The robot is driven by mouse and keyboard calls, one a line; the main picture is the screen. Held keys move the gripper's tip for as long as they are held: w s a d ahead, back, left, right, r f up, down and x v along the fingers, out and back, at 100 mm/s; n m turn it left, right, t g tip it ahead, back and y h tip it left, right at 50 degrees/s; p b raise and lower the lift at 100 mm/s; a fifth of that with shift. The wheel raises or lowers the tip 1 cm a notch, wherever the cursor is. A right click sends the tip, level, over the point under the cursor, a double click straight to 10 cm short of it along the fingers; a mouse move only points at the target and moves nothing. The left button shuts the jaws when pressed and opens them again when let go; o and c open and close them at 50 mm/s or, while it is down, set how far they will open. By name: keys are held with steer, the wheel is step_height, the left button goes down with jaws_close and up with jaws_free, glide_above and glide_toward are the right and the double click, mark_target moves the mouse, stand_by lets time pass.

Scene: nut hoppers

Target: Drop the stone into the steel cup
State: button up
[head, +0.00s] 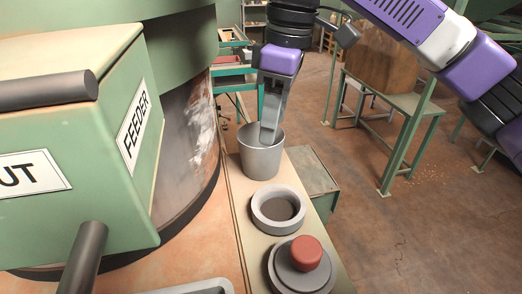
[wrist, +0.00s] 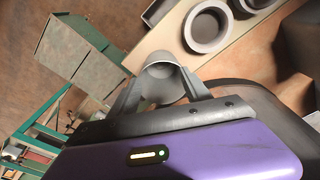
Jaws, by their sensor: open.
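The grey steel cup (head: 262,160) stands upright on a narrow ledge in the head view. My gripper (head: 268,136) points down at the cup's mouth, with its fingertips at or just inside the rim. In the wrist view, the cup (wrist: 160,73) shows beyond and between the two spread fingers of my open gripper (wrist: 161,88). No stone can be made out in either view, and the bottom of the cup is not clear to see.
A grey ring-shaped holder (head: 278,209) and a red knob (head: 306,252) on a round grey base share the ledge in front of the cup. The green feeder housing (head: 75,150) stands close on the left. Open floor (head: 360,235) lies to the right.

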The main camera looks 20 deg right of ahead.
step_height(320, 180, up, 8)
steer(key=b, duration=0.1)
steer(key=shift+s+d+f, duration=0.2)
steer(key=shift+s+d, duration=0.1)
steer(key=shift+d, duration=0.05)
steer(key=shift+s, duration=0.1)
